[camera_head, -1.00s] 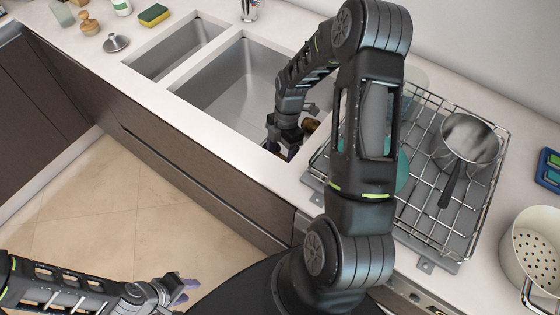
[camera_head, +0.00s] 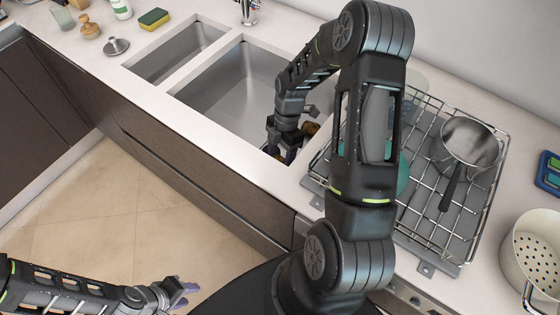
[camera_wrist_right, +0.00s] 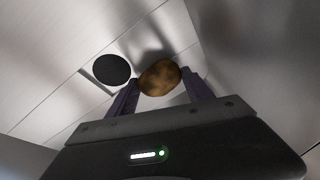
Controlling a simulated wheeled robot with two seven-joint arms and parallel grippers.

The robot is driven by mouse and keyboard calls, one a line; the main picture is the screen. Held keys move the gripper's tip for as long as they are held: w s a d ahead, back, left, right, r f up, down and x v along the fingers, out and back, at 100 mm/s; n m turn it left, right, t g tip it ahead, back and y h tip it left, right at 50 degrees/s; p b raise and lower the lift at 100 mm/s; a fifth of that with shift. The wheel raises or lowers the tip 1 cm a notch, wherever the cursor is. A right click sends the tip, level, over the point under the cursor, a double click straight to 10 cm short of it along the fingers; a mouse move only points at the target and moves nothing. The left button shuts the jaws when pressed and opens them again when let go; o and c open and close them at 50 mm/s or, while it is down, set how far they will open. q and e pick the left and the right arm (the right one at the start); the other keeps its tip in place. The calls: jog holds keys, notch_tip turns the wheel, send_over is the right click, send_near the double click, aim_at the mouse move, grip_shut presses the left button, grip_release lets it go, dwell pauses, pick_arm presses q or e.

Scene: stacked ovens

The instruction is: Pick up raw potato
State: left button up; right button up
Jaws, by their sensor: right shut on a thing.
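The raw potato (camera_wrist_right: 158,78), brown and mottled, is between the two purple fingers of my right gripper (camera_wrist_right: 160,88) in the right wrist view. The gripper is shut on it, inside the steel sink basin. In the head view my right gripper (camera_head: 281,153) reaches down at the front right of the large sink (camera_head: 240,90), and the potato in its fingers is hidden there. A brown thing (camera_head: 310,129) shows just behind the gripper; I cannot tell what it is. My left gripper (camera_head: 180,292) is low over the floor, its purple fingers apart and empty.
A dark round drain (camera_wrist_right: 112,70) is beside the potato. Right of the sink stands a wire dish rack (camera_head: 425,225) with a saucepan (camera_head: 468,143). A perforated pot (camera_head: 535,250) is at far right.

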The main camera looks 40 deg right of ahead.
aim_at(280, 159)
notch_tip(280, 159, up, 10)
jog(key=shift+f+b, duration=0.25)
jog(key=shift+b, duration=0.4)
pick_arm(q)
jog(key=shift+w+f, duration=0.1)
jog(key=shift+f, duration=0.5)
jog(key=shift+f, duration=0.15)
